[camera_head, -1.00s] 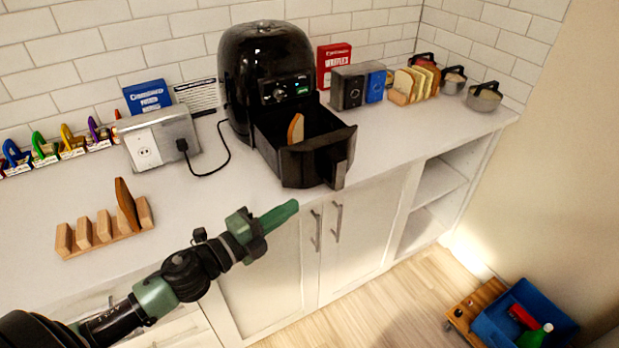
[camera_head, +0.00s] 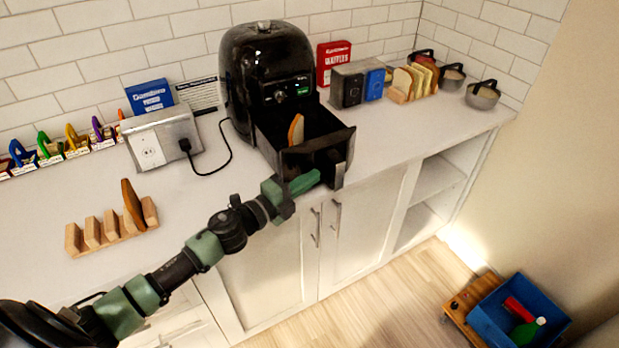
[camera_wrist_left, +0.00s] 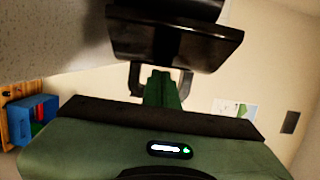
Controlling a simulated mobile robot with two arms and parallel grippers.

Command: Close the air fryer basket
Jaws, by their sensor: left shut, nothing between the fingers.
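The black air fryer (camera_head: 267,75) stands on the counter against the tiled wall. Its basket (camera_head: 338,140) is pulled out toward the counter's front edge, with a slice of bread (camera_head: 296,130) inside. My left gripper (camera_head: 308,181) is shut and empty, just in front of and below the basket front. In the left wrist view the shut green fingers (camera_wrist_left: 161,88) point at the basket's dark front (camera_wrist_left: 195,42) and its handle (camera_wrist_left: 136,78). I cannot tell whether they touch. My right gripper is not in view.
A wooden rack (camera_head: 112,232) with one bread slice stands at the left on the counter. A toaster (camera_head: 348,88) and a bread rack (camera_head: 413,84) stand right of the fryer. A power cord (camera_head: 215,165) lies left of it. A blue bin (camera_head: 520,318) sits on the floor.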

